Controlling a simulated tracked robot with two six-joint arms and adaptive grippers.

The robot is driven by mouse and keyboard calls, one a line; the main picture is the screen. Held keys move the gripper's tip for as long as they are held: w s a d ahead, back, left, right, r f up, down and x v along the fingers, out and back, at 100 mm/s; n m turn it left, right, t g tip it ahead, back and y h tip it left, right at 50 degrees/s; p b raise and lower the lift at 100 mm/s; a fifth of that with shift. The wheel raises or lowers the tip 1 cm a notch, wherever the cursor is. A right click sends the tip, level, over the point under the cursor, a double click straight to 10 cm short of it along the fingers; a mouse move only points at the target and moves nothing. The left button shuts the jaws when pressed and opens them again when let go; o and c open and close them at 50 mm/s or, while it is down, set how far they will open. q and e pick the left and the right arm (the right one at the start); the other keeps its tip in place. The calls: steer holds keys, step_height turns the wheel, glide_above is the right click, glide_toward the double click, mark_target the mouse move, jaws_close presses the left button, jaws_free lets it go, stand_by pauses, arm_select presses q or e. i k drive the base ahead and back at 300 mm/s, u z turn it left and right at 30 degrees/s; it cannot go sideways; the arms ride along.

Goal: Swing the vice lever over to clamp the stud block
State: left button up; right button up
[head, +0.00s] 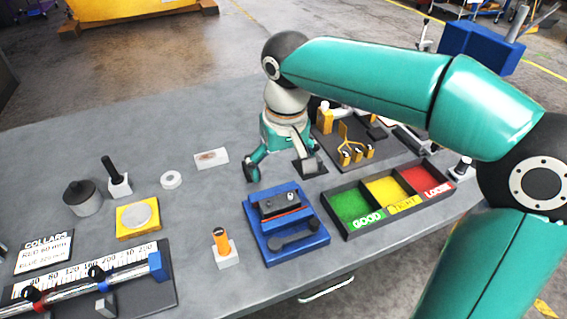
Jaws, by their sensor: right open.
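The blue vice (258,233) sits on the grey bench near the middle of the head view. A dark stud block (280,204) with small round studs on top rests in it, with a red-orange strip along its front. The dark vice lever (293,238) lies across the front part of the vice, roughly along the block, with rounded ends. My right gripper (280,167) is open and empty, pointing down behind the vice, its fingers spread and apart from the lever. My left gripper is out of view.
A tray (346,230) with green, yellow and red sections stands right of the vice. A dark fixture board (350,166) is behind it. A white plate (211,158) lies farther back. Bench at back left is clear.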

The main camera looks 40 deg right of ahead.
mark_target(275, 245)
steer(key=k, duration=1)
